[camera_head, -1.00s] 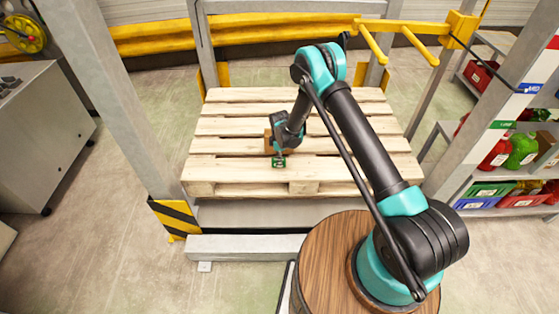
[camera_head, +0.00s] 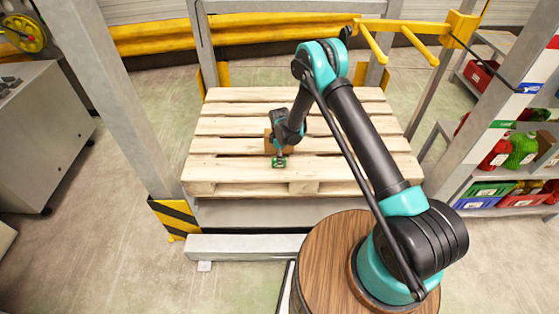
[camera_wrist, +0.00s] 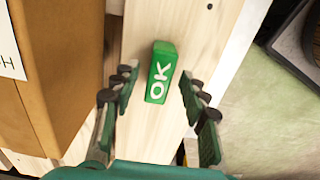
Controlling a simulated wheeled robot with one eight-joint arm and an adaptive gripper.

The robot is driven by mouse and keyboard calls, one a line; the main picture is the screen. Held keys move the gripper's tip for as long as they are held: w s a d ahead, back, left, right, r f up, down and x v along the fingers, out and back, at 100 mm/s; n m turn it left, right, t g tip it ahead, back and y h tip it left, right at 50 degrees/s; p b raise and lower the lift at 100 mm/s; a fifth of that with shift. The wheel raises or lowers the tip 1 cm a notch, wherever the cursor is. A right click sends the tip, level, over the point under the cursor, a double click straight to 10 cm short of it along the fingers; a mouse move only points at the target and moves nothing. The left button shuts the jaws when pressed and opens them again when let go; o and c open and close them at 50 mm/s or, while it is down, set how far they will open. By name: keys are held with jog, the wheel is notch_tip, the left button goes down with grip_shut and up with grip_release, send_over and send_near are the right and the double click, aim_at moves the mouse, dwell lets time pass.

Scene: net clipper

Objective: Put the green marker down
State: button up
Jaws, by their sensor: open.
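The green marker (camera_wrist: 161,73) is a small green block with white "OK" lettering. In the wrist view it rests on a pale plank, between and slightly beyond the fingers of my gripper (camera_wrist: 158,92). Both fingers stand apart from it, with a gap on each side. In the head view the green marker (camera_head: 279,162) sits at the front part of the wooden pallet (camera_head: 225,172), just below my gripper (camera_head: 279,152). My gripper is open and holds nothing.
A brown cardboard box (camera_wrist: 60,65) stands close on the left in the wrist view, partly hidden behind my gripper in the head view. Grey posts (camera_head: 110,95) frame the pallet. Shelves with coloured bins (camera_head: 490,190) stand at the right. Most of the pallet is bare.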

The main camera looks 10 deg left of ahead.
notch_tip(320, 180, up, 11)
jog(key=shift+f, duration=0.15)
jog(key=s+d+r+m+t, duration=0.15)
jog(key=d+r+m, duration=0.35)
jog(key=d+r, duration=0.55)
jog(key=s+d+r+m, duration=0.3)
jog(key=d+r+m, duration=0.1)
jog(key=d+r, duration=0.7)
jog(key=s+d+r+m+t, duration=0.2)
jog(key=s+d+m, duration=0.9)
jog(key=s+d, duration=0.8)
jog(key=shift+s+r+m+t, duration=0.25)
jog(key=shift+s+m+t, duration=0.15)
jog(key=shift+s, duration=1.2)
jog(key=shift+d, duration=0.1)
